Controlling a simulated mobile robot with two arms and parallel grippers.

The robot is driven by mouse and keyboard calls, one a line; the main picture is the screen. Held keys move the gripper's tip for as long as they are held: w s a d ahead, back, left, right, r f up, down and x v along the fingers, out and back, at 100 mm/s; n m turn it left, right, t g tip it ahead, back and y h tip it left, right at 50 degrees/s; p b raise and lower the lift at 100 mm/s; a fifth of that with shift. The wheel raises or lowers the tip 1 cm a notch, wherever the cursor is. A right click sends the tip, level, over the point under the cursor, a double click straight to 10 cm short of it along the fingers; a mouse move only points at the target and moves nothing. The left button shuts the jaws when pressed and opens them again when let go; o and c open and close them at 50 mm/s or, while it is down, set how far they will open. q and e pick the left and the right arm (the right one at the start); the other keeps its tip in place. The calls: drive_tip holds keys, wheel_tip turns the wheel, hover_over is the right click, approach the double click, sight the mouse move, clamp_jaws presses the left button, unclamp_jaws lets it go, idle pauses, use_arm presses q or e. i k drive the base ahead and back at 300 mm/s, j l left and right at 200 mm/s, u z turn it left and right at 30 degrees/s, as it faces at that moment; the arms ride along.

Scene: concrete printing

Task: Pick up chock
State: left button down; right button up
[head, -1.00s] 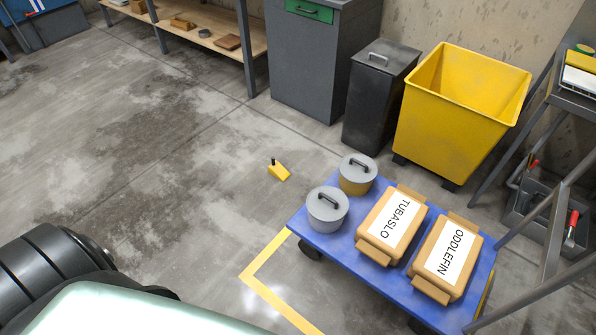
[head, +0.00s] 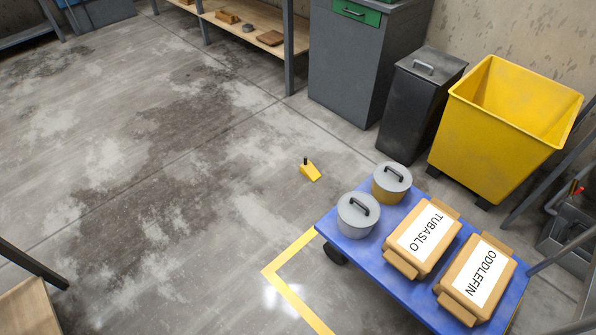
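A small yellow wedge-shaped chock (head: 310,172) with a dark upright grip lies on the concrete floor, near the middle of the head view. It sits apart from the blue cart (head: 336,226), beyond the cart's far left corner. Neither of my grippers is in view.
The blue cart carries two lidded pots (head: 359,214) and two tan packages labelled TUBASLO (head: 421,238) and ODDLEFIN (head: 475,277). Behind stand a grey cabinet (head: 360,70), a dark bin (head: 418,100) and a yellow tub (head: 505,130). The floor left of the chock is clear.

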sight(308, 169)
drive_tip(key=i+j+z, duration=0.25)
drive_tip(key=i+j, duration=0.35)
drive_tip(key=i, duration=0.25)
drive_tip(key=i+j+z, duration=0.25)
drive_tip(key=i+j, duration=0.55)
